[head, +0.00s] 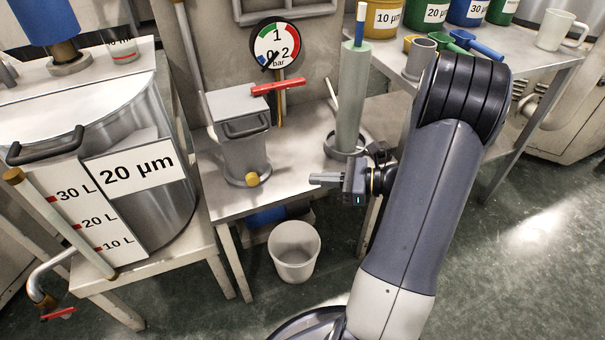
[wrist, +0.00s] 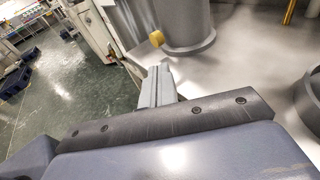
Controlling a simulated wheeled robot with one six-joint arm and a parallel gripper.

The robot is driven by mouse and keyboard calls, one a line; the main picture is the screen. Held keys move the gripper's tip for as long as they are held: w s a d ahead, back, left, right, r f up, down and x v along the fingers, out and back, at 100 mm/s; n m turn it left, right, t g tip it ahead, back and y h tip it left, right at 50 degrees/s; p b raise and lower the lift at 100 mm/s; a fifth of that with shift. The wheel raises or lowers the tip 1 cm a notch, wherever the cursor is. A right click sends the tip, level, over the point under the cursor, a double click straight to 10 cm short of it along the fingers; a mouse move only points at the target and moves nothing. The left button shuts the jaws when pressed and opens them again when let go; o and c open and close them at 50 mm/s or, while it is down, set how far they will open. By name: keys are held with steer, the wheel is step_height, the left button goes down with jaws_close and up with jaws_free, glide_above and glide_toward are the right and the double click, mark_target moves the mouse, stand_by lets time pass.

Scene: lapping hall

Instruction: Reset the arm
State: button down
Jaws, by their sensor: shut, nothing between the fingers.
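My gripper (head: 327,180) is shut and empty. It points left in front of the small steel table, beside the foot of the tall grey-green cylinder (head: 352,95). In the wrist view its closed fingers (wrist: 157,85) point up the picture towards the grey metal housing with the yellow knob (wrist: 156,38), apart from it. My arm folds down from the upper right and hides part of the floor and the tables behind it.
A steel table (head: 215,195) carries a grey box-shaped vessel (head: 243,150) below a pressure gauge (head: 277,47). A white bucket (head: 294,252) stands on the floor. A large 20 µm tank (head: 190,185) is at left; a bench (head: 545,62) with coloured pots and a white jug (head: 556,33) is at upper right.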

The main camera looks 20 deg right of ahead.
steer(key=shift+s+d, duration=0.35)
steer(key=shift+d, duration=0.1)
